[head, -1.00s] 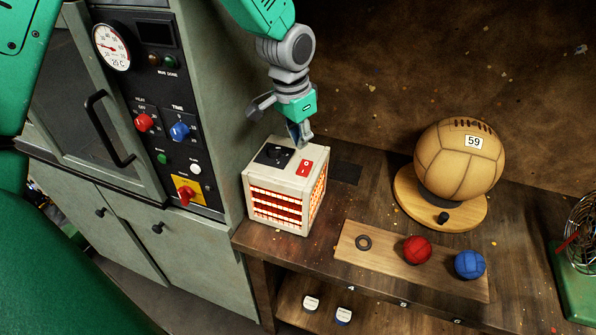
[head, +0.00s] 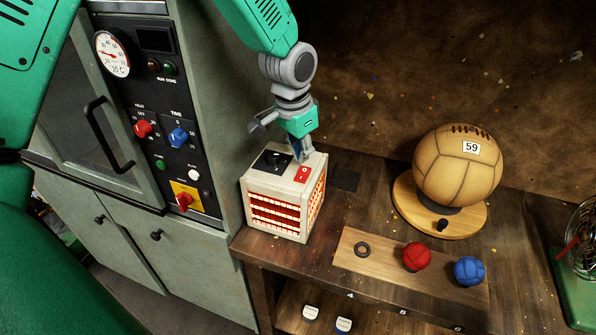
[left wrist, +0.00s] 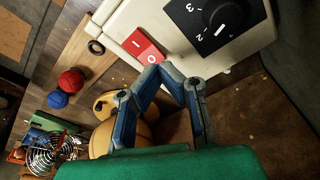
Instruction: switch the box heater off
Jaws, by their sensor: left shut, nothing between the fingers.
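The box heater (head: 273,221) is a cream cube on the bench, its front and side bars glowing orange-red. Its top carries a dark dial plate (head: 272,161) and a red rocker switch (head: 303,174) marked I and O, also seen in the left wrist view (left wrist: 143,46). My left gripper (head: 303,160) is shut and empty, pointing down at the heater's top by the switch's back end. In the left wrist view its fingertips (left wrist: 158,71) are close to the O end; I cannot tell whether they touch. My right gripper is out of view.
A tall grey-green oven cabinet (head: 216,120) with knobs stands close left of the heater. To the right are a wooden strip (head: 380,262) with a black ring, a red ball (head: 416,256) and a blue ball (head: 469,270), and a large tan ball (head: 457,170) on a round stand.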

